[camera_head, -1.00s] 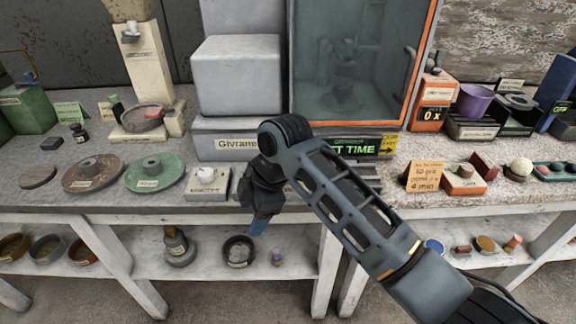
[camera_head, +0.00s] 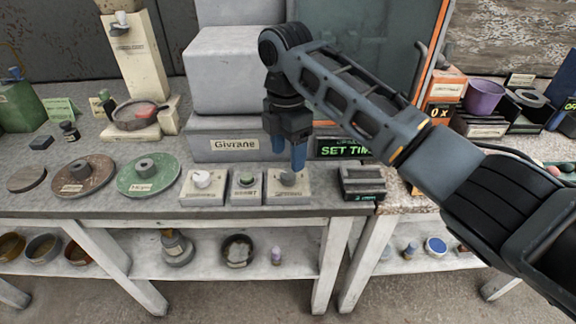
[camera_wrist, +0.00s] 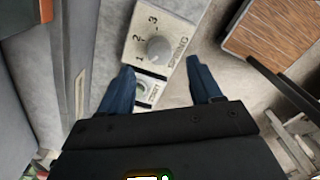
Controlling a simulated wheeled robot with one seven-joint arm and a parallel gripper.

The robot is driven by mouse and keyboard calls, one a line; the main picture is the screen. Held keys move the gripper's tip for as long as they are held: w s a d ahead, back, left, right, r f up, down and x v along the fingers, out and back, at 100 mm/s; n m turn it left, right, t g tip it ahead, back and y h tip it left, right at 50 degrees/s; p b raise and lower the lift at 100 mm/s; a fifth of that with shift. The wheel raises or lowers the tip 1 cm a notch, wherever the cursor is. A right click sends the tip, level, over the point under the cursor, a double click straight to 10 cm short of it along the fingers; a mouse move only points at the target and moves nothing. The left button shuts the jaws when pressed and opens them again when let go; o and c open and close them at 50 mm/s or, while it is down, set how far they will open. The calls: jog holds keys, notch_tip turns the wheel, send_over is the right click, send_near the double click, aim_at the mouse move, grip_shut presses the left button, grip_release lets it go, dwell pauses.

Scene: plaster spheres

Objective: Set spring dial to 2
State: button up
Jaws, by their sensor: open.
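The spring dial (camera_wrist: 157,47) is a grey round knob on a pale square plate marked 1, 2, 3 and SPRING in the wrist view. In the head view the same dial (camera_head: 290,180) is the rightmost of three small units at the bench's front. I cannot tell which number the knob points to. My gripper (camera_head: 288,160) hangs fingers-down above it, its blue fingers apart and empty. In the wrist view my gripper's fingertips (camera_wrist: 160,77) are spread, with the knob ahead, between their lines. Contact is not visible.
A smaller button unit (camera_head: 246,183) sits left of the dial, and a white-knobbed unit (camera_head: 203,181) beyond it. A dark slatted block (camera_head: 362,182) stands close on the right. The grey Givrane box (camera_head: 222,148) rises behind. The bench's front edge is near.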

aim_at(288, 174)
jog(key=shift+f, duration=2.8)
jog(key=shift+c, duration=0.3)
jog(key=c, duration=1)
jog(key=shift+s+p, duration=0.1)
jog(key=shift+p, duration=0.2)
